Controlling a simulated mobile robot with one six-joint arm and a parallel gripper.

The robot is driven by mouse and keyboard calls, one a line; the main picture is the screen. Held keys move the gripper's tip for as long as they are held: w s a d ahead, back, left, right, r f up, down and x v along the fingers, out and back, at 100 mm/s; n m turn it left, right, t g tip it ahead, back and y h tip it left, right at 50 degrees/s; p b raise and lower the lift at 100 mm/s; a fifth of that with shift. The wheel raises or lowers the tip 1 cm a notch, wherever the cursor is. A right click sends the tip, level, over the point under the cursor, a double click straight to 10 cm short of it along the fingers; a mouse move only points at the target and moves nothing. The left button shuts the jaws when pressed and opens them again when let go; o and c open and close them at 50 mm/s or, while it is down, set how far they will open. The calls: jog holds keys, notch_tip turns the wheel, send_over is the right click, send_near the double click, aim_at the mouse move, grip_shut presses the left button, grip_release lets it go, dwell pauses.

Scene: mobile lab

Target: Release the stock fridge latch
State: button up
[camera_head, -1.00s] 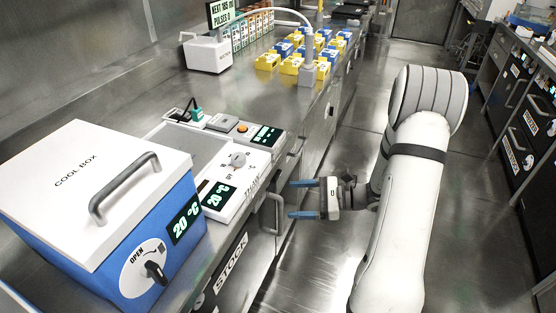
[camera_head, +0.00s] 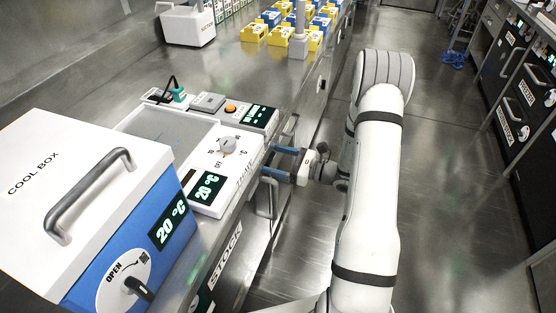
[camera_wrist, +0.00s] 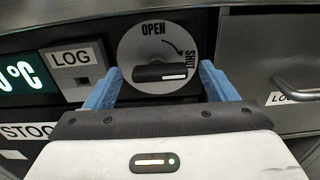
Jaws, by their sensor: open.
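The stock fridge latch (camera_wrist: 160,74) shows in the wrist view as a dark bar handle on a pale round dial marked OPEN at the top and SHUT at the right. The bar lies about level, its white stripe at the right end, near SHUT. My gripper (camera_wrist: 160,84) is open, with one blue finger at each side of the dial's lower half; contact cannot be told. In the head view my gripper (camera_head: 274,161) is at the counter's front face, above the STOCK label (camera_head: 226,256). The latch is hidden in that view.
A bar handle (camera_wrist: 300,90) is at the right. The blue and white cool box (camera_head: 130,215) stands on the counter at left. The aisle floor (camera_head: 440,200) is clear.

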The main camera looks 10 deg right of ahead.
jog(key=c, duration=1)
jog(key=shift+f+n+b, duration=0.1)
jog(key=shift+n+b, duration=0.3)
jog(key=shift+b, duration=0.05)
jog(key=n+b, duration=0.5)
jog(key=b, duration=0.2)
jog(key=n+b, duration=0.6)
jog(key=b, duration=0.1)
jog(key=n+b, duration=0.6)
jog(key=b, duration=0.2)
jog(key=shift+s+a+f, duration=0.1)
jog(key=shift+s+a, duration=0.15)
jog(key=shift+s, duration=0.1)
